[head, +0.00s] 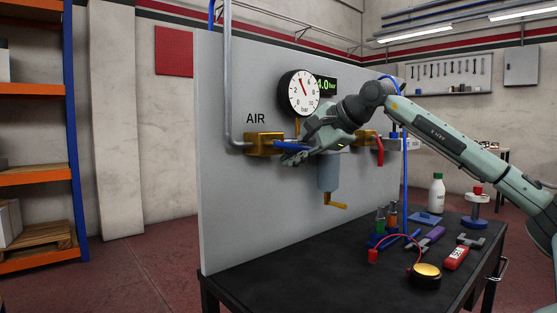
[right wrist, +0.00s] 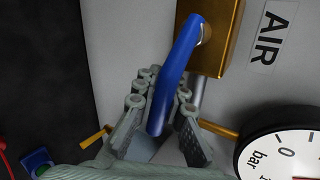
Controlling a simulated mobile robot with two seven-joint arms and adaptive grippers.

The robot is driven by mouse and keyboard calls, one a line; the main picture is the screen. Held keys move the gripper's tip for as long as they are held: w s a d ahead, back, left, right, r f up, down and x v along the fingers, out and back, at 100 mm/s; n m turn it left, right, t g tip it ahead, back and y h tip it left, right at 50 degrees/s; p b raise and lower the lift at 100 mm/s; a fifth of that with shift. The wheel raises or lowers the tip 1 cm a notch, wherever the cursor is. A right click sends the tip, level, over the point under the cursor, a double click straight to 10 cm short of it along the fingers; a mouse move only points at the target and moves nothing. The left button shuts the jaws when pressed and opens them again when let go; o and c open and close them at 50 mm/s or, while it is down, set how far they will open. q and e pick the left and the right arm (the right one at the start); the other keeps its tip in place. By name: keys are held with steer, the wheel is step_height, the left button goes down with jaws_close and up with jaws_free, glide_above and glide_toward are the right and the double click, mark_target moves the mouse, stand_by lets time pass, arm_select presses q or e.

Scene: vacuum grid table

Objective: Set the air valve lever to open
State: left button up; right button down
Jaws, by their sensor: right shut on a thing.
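The brass air valve (head: 262,144) is on the grey panel below the AIR label, at the end of a grey pipe. Its blue lever (head: 287,146) points right from the valve, roughly along the pipe line. In the right wrist view the lever (right wrist: 177,75) runs down from the brass body (right wrist: 222,40), slanted to the pipe below it. My right gripper (head: 298,154) is at the lever's free end. In the right wrist view its fingers (right wrist: 160,100) lie on both sides of the lever, shut on it. My left gripper is not in view.
A round pressure gauge (head: 299,92) and a partly covered green display sit above my right gripper. A second brass valve with a red lever (head: 379,150) is to the right. A filter bowl (head: 327,172) hangs below. The black table (head: 290,268) holds several tools.

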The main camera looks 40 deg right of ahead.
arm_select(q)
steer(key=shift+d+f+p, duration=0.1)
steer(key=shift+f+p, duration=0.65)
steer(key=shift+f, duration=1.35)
arm_select(e)
steer(key=shift+d+r+n+h, duration=0.25)
steer(key=shift+r+n+h, duration=0.35)
steer(key=shift+h, duration=0.2)
steer(key=c, duration=1.7)
jaws_free()
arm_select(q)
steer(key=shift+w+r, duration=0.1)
arm_select(e)
steer(key=v, duration=1.2)
steer(key=shift+r, duration=0.1)
